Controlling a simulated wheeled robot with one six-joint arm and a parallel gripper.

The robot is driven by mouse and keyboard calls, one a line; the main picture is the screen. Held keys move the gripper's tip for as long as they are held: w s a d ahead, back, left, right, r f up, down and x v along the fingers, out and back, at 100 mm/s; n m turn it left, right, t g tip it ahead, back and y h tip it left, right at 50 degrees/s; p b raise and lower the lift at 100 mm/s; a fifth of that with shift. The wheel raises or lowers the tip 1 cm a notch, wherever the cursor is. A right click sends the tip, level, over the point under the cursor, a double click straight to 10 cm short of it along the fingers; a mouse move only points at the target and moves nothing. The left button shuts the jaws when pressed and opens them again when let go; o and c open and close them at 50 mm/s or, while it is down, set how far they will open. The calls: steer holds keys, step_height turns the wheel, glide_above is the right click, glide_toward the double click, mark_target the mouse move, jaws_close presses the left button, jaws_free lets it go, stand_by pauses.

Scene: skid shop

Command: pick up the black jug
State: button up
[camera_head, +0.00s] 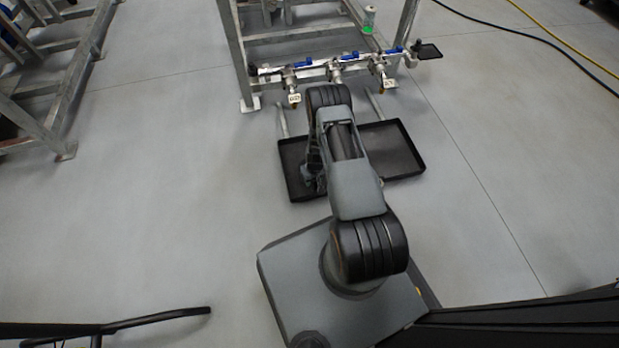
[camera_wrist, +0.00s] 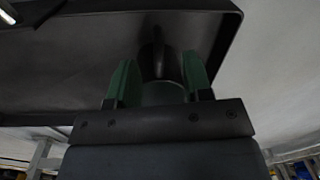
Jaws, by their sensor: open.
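My gripper (camera_wrist: 160,82) is open, with its two green fingers apart in the wrist view. A dark rounded shape with a raised ridge like a handle, apparently the black jug (camera_wrist: 158,62), shows between and beyond the fingers. The fingers stand on either side of it; I cannot tell whether they touch it. Behind it is the dark tray (camera_wrist: 80,55). In the head view my arm hides the jug, and my gripper is low over the left part of the black tray (camera_head: 295,150), mostly hidden.
A second tray part (camera_head: 400,150) lies to the right and looks empty. Beyond the trays stands a metal skid frame (camera_head: 240,60) with a pipe carrying blue-handled valves (camera_head: 305,63). A small green-and-white container (camera_head: 368,20) is on it. Hoses (camera_head: 540,45) lie on the floor at upper right.

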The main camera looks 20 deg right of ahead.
mark_target(313, 184)
steer(key=shift+f+b, duration=1.65)
steer(key=shift+f, duration=1.1)
steer(key=shift+c, duration=0.3)
jaws_close()
